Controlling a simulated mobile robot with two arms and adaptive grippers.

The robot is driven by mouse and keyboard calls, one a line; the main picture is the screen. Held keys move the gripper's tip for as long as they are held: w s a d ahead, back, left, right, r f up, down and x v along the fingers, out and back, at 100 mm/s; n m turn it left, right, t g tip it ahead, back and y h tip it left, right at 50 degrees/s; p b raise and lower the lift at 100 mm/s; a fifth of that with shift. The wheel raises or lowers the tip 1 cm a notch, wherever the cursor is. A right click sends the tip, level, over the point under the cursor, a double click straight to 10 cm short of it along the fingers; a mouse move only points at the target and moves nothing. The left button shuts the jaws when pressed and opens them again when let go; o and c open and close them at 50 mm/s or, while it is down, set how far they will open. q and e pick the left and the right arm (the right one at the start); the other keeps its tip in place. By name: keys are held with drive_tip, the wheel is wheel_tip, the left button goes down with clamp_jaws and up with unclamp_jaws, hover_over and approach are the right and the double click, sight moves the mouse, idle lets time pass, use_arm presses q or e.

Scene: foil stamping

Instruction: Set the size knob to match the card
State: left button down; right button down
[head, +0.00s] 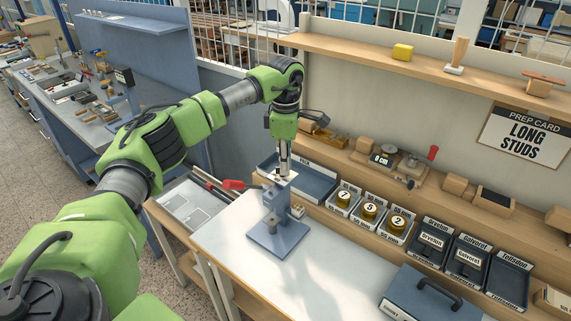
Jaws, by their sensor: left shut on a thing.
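The prep card (524,134) hangs on the wall at right and reads "LONG STUDS". A blue bench press (275,232) with a red-handled lever (234,184) stands on the white worktop. My left gripper (284,174) points down at the top of the press. It is shut on what seems to be the size knob, which the fingers hide. The knob's setting cannot be read. My right gripper is not in view.
Labelled bins (370,208) numbered 7, 5 and 2 stand behind the press. Black labelled trays (468,258) are to their right. A blue case (432,297) sits at front right. A shelf (380,61) runs above. The worktop (325,270) right of the press is clear.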

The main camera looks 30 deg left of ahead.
use_arm(q)
drive_tip(key=c, duration=2.1)
unclamp_jaws()
drive_tip(key=shift+c, duration=0.2)
wheel_tip(320, 180, up, 12)
